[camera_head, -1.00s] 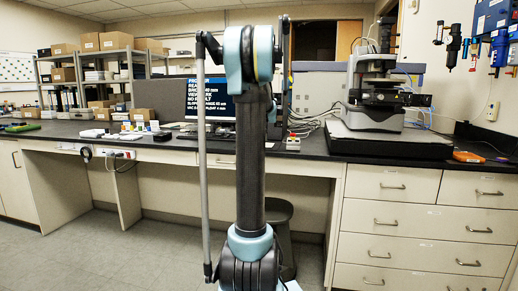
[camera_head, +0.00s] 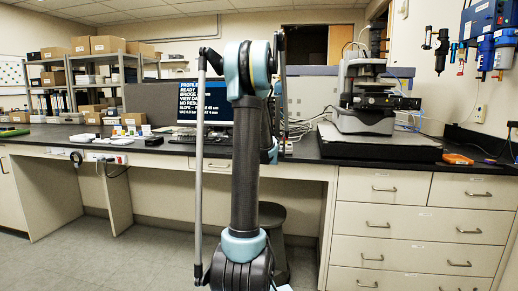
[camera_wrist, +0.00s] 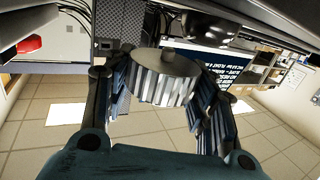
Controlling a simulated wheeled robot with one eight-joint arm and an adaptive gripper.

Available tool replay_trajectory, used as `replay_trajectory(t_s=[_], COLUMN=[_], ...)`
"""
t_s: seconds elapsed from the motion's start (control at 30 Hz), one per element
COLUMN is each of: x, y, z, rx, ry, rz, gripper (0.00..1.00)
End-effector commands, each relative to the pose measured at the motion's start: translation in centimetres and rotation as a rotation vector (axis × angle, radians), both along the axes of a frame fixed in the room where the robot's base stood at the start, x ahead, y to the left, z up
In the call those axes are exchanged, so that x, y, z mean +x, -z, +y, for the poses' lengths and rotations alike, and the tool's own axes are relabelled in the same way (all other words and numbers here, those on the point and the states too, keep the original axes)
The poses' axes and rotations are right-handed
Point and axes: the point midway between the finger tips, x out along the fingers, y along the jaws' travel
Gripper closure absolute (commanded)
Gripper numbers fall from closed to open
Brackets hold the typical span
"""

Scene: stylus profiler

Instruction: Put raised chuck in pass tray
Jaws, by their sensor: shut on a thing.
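The raised chuck (camera_wrist: 160,86), a round grey metal piece with a flat top, a small knob and ridged sides, is in the wrist view. My gripper (camera_wrist: 164,78) is shut on it, one finger at each side, and holds it clear of the floor below. In the head view my arm's upright links stand in front of the bench, and neither the gripper nor the chuck can be made out. I cannot tell which thing is the pass tray; several small white, yellow and blue items (camera_head: 130,120) lie on the left part of the bench.
A profiler instrument (camera_head: 365,95) stands on a black slab (camera_head: 375,146) at the right of the bench. A monitor (camera_head: 203,113) stands behind my arm. A dark stool (camera_head: 272,218) is under the bench. Shelves with boxes (camera_head: 108,45) are at the back left.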

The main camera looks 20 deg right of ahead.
Motion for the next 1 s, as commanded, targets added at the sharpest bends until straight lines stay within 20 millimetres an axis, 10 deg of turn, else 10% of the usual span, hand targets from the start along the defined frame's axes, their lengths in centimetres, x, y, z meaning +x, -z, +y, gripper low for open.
replay_trajectory(t_s=[0.63,0.67,0.73,1.0], x=[0.0,0.0,0.0,0.0], y=[3.4,3.5,3.5,3.4], z=[0.0,0.0,0.0,0.0], rx=[0.0,0.0,0.0,0.0], ry=[0.0,0.0,0.0,0.0], rz=[0.0,0.0,0.0,0.0], gripper=[1.0,0.47,0.31,0.28])
